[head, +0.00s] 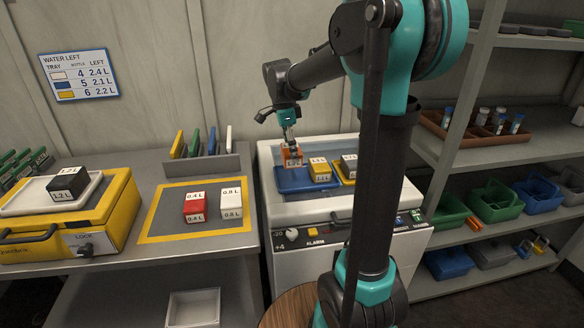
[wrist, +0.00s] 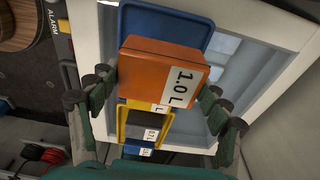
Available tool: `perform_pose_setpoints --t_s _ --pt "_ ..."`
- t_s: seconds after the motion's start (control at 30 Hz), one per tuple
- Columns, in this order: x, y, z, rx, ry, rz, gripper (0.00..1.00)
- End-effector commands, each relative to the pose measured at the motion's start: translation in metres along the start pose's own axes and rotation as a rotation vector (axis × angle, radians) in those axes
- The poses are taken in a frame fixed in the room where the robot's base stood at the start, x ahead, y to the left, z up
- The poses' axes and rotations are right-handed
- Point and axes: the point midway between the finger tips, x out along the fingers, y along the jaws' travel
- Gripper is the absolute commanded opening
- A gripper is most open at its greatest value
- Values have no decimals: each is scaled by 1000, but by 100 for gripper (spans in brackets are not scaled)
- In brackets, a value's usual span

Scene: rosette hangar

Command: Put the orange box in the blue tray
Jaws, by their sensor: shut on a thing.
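The orange box (head: 291,158) is held in my gripper (head: 289,143) above the left part of the blue tray (head: 298,186). In the wrist view the orange box (wrist: 158,66), labelled 1.0 L, sits between my gripper's fingers (wrist: 160,88). The blue tray (wrist: 139,22) shows behind and beyond the box, partly hidden by it. I cannot tell the exact gap between the box and the tray. A yellow box (head: 319,169) stands at the blue tray's right side.
The trays stand inside a white open-topped unit (head: 330,206). A grey box (head: 349,163) sits at a yellow tray (head: 347,181) on the right. On the left bench, red (head: 194,206) and white (head: 231,203) boxes stand on a yellow-edged mat (head: 160,239). Shelves (head: 500,152) rise at right.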

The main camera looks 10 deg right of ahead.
Motion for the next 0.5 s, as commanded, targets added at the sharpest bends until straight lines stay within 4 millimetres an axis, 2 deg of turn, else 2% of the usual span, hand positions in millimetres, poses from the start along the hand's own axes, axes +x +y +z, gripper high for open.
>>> perform_pose_setpoints --t_s 0.1,0.27,0.5 --pt "19 0 3 0 0 0 43" --pt "30 0 5 0 0 0 43" --pt "60 0 9 0 0 0 43"
